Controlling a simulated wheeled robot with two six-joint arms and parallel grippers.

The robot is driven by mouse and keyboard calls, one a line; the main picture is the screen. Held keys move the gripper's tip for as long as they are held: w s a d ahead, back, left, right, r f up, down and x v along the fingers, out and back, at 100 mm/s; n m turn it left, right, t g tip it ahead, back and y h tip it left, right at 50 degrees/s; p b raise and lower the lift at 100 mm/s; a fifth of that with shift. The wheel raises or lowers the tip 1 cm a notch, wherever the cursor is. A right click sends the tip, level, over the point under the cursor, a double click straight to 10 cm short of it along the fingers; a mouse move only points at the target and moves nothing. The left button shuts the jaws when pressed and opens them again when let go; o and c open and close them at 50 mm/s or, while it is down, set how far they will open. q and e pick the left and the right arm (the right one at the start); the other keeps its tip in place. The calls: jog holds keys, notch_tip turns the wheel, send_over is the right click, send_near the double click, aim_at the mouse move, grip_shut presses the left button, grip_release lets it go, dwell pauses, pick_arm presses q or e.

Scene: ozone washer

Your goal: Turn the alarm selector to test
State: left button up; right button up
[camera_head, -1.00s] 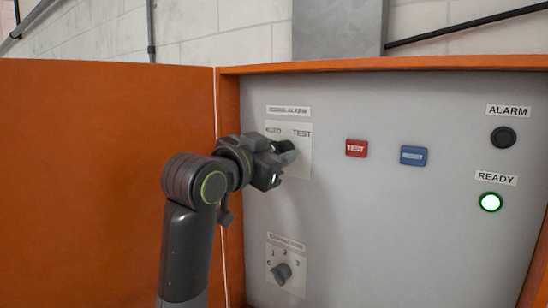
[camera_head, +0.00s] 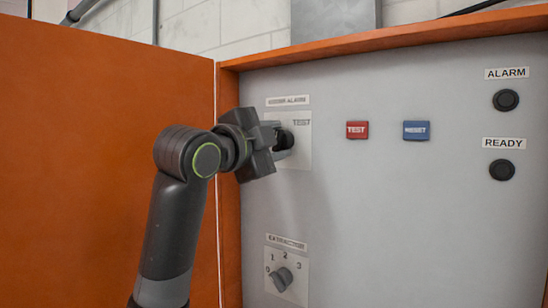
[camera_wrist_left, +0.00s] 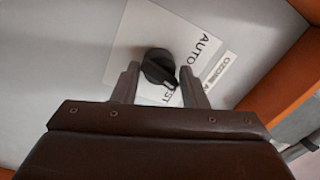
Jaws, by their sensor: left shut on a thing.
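The alarm selector is a black round knob (camera_wrist_left: 158,66) on a white plate marked AUTO and TEST, at the upper left of the grey panel. My left gripper (camera_wrist_left: 160,76) is shut on this knob, with one finger on each side in the left wrist view. In the head view my left gripper (camera_head: 284,143) covers most of the knob and the AUTO label. The TEST label (camera_head: 301,122) shows just beyond the fingers. I cannot tell for sure which mark the knob points to. My right gripper is not in view.
The grey panel (camera_head: 370,220) has a red TEST button (camera_head: 357,130), a blue RESET button (camera_head: 416,130), and dark ALARM (camera_head: 505,100) and READY (camera_head: 501,170) lamps. An extractor knob (camera_head: 281,279) sits below. An orange door (camera_head: 90,150) stands open at left.

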pick_arm(q)
jog(key=m+b, duration=0.2)
jog(key=m, duration=0.1)
jog(key=shift+f, duration=0.35)
jog(key=shift+r+m+h+b, duration=0.15)
jog(key=shift+m+b, duration=0.25)
jog(key=shift+m, duration=0.55)
jog(key=shift+m+h+b, duration=0.15)
jog(key=shift+m+b, duration=0.25)
jog(key=shift+m, duration=0.55)
jog(key=shift+c, duration=0.3)
jog(key=o, duration=0.8)
jog(key=shift+w, duration=0.1)
jog(key=shift+o, duration=0.4)
jog(key=shift+w, duration=0.2)
jog(key=shift+s, duration=0.2)
